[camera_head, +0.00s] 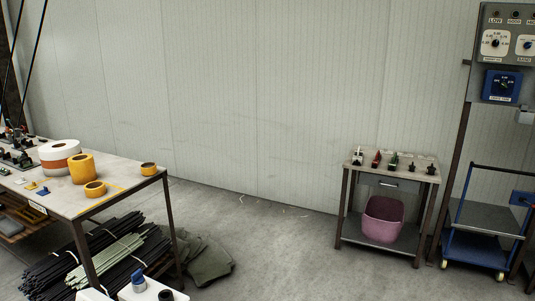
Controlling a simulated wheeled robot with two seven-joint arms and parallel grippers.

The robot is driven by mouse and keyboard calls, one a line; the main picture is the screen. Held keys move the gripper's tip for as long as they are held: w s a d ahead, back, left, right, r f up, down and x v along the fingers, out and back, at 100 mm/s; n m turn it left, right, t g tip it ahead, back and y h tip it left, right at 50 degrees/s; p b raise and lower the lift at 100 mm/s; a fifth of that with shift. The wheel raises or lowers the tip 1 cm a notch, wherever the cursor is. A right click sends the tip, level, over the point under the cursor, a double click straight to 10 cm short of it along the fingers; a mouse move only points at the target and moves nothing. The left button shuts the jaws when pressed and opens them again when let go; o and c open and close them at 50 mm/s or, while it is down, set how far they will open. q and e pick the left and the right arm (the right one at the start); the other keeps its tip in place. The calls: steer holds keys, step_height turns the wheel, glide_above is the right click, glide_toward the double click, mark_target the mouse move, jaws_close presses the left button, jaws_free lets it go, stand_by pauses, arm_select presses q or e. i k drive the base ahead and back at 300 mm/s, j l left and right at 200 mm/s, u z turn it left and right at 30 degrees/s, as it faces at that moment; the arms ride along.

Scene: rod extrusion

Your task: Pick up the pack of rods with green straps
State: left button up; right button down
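Bundles of long dark rods (50,278) lie on the floor under and beside the left workbench. A paler grey-green bundle (112,256) lies among them, on top of dark rods. I cannot make out green straps on any bundle from here. The bench's front legs and white items at the bottom edge hide part of the rods. Neither of my grippers shows in the head view.
The left workbench (125,186) holds tape rolls (82,168) and small tools. Crumpled grey-green cloth (208,262) lies on the floor. A small table (392,170) with a pink bin (383,220) and a blue cart (482,247) stand right. The middle floor is clear.

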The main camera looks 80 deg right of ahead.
mark_target(392, 166)
steer(key=z, duration=3.7)
steer(key=i, duration=4.8)
steer(key=l+z, duration=0.25)
steer(key=z, duration=0.25)
steer(key=i, duration=0.15)
